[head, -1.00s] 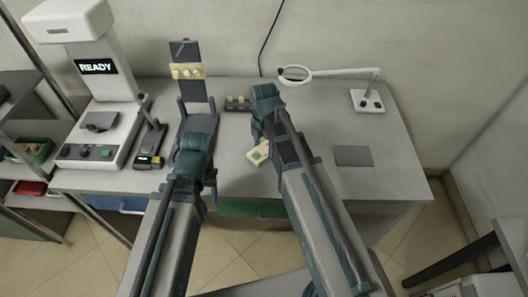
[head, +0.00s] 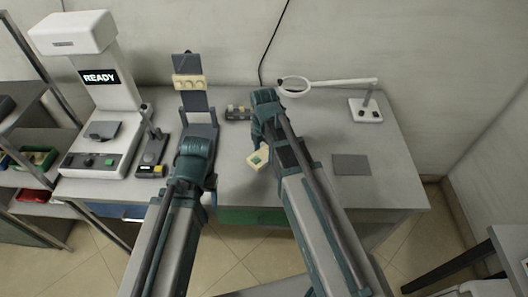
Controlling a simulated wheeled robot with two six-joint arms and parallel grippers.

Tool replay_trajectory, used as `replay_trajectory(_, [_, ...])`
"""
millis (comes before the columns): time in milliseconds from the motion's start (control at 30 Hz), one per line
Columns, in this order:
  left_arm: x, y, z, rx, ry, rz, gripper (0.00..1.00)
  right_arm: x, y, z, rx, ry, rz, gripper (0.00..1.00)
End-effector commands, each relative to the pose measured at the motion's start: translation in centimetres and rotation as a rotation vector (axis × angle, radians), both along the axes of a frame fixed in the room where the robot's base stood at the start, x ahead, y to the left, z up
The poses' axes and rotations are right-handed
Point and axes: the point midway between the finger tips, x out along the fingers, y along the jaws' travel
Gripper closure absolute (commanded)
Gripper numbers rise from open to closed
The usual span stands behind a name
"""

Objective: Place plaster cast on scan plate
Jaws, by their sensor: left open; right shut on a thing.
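A cream plaster cast (head: 258,159) with a green patch shows just left of my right forearm, over the front middle of the desk. My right gripper (head: 263,141) is shut on it; the jaws are mostly hidden behind the arm. The scan plate (head: 103,130) is a dark grey plate on the white scanner at the left, and nothing lies on it. My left gripper (head: 208,187) is open, near the desk's front edge, right of the scanner. Its fingertips are largely hidden by my arm.
The scanner (head: 97,82) reads READY. A small dark device (head: 151,160) stands beside it. A dark upright stand (head: 195,103) carries a cream bumped bar. A small tray (head: 238,113), a ring lamp (head: 365,110) and a grey mat (head: 351,165) are on the desk. The right side is mostly clear.

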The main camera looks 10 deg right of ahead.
Motion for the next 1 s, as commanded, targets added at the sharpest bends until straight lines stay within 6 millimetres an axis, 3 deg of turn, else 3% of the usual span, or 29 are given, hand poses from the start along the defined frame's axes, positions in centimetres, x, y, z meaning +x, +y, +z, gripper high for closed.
replay_trajectory(167, [0.0, 0.0, 1.5, 0.0, 0.0, 0.0, 0.42, -0.1, 0.0, 1.5, 0.0, 0.0, 0.0, 1.0])
replay_trajectory(367, [0.0, 0.0, 1.3, 0.0, 0.0, 0.0, 0.42, -2.2, 1.9, 1.3, 0.0, 0.0, 0.003, 1.0])
replay_trajectory(800, [0.0, 0.0, 2.2, 0.0, 0.0, 0.0, 0.42, -8.9, 8.2, 2.2, 0.0, 0.0, 0.005, 1.0])
replay_trajectory(1000, [0.0, 0.0, 2.4, 0.0, 0.0, 0.0, 0.42, -10.8, 10.1, 2.4, 0.0, 0.0, 0.003, 1.0])
